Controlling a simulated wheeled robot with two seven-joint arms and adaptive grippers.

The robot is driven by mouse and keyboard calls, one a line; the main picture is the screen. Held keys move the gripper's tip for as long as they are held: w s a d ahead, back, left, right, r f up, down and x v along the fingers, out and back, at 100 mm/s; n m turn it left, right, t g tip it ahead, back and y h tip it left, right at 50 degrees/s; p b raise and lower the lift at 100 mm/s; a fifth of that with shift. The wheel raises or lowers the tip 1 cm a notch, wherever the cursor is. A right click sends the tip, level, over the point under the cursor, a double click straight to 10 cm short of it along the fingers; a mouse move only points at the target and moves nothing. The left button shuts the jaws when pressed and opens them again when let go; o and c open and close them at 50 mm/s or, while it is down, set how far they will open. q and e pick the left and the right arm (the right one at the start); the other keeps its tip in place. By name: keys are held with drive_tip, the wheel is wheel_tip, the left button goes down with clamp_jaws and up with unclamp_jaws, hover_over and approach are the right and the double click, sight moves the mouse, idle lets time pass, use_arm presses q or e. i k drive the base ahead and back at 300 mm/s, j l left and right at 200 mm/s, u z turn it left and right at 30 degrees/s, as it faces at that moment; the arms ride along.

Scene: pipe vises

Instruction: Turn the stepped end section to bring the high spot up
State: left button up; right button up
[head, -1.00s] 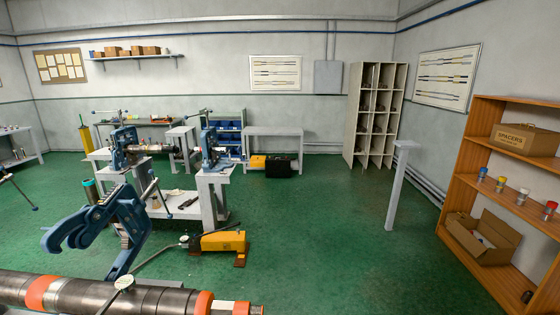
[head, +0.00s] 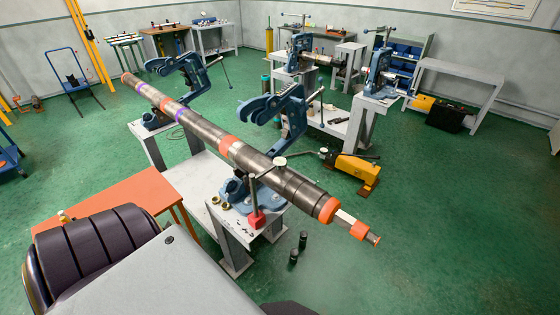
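A long dark steel pipe assembly (head: 203,128) with orange and purple bands runs diagonally across the head view. Its near right end carries an orange collar (head: 328,210) and a narrower stepped end section (head: 350,221) with a pale part and an orange-red tip. The pipe rests in a near blue vise (head: 294,112) and a far blue vise (head: 190,72); both upper jaws stand swung open. A dial gauge (head: 279,161) on a stand with a red base (head: 257,219) is at the pipe near the near vise. Neither gripper shows.
Brass rings (head: 226,205) lie on the near vise stand. Two dark cylinders (head: 303,240) stand on the floor below the pipe end. A yellow pump (head: 354,171) sits behind the pipe. An orange-topped table (head: 125,192) is at left.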

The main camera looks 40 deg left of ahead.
sight(314, 201)
drive_tip(key=i+j+u, duration=0.45)
drive_tip(key=j, duration=0.15)
drive_tip(key=i+j+u, duration=0.45)
drive_tip(key=k+j, duration=0.1)
drive_tip(key=j, duration=0.05)
